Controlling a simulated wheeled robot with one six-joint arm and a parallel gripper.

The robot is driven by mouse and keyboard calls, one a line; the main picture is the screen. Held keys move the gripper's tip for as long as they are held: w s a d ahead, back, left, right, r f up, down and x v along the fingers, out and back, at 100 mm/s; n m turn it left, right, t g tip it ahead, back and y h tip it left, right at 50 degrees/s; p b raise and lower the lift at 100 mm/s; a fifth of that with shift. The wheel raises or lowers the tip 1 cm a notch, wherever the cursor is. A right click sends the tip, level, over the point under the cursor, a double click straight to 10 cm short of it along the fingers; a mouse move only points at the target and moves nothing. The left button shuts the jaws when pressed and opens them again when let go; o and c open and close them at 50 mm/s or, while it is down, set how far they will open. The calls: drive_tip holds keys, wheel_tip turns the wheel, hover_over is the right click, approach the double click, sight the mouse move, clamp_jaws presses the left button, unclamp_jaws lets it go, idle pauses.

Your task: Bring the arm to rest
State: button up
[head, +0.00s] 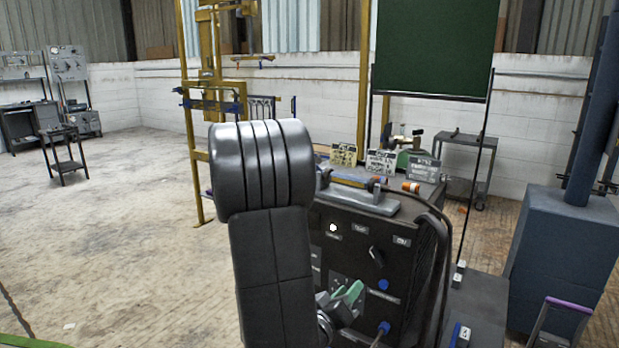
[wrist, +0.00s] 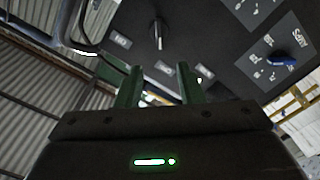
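My gripper (wrist: 162,88) shows in the wrist view with two green fingers spread apart and nothing between them. In the head view my arm stands upright in front of a dark control cabinet, and my gripper (head: 345,300) shows low beside it, partly hidden by the arm. The control cabinet (head: 338,262) has labels, a dark switch handle and blue knobs on its front. In the wrist view the cabinet face (wrist: 205,50) lies beyond the fingers, tilted, with a dark lever (wrist: 158,35) and a blue knob (wrist: 284,60). No contact shows between fingers and cabinet.
A green panel (head: 435,45) hangs between thin posts behind the cabinet. A yellow frame (head: 205,90) stands behind my arm. A blue-grey column base (head: 565,250) stands at the right. A small dark table (head: 62,150) is far left. The floor at left is open.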

sight(375, 259)
drive_tip(key=x, duration=1.4)
drive_tip(key=shift+d+p, duration=0.15)
drive_tip(key=shift+p, duration=0.15)
drive_tip(key=shift+f+m, duration=0.15)
drive_tip(key=shift+m, duration=0.25)
drive_tip(key=shift+s+m+b, duration=0.15)
drive_tip(key=shift+m+b, duration=0.35)
drive_tip(key=shift+m, duration=0.4)
drive_tip(key=m, duration=0.6)
drive_tip(key=shift+b, duration=0.4)
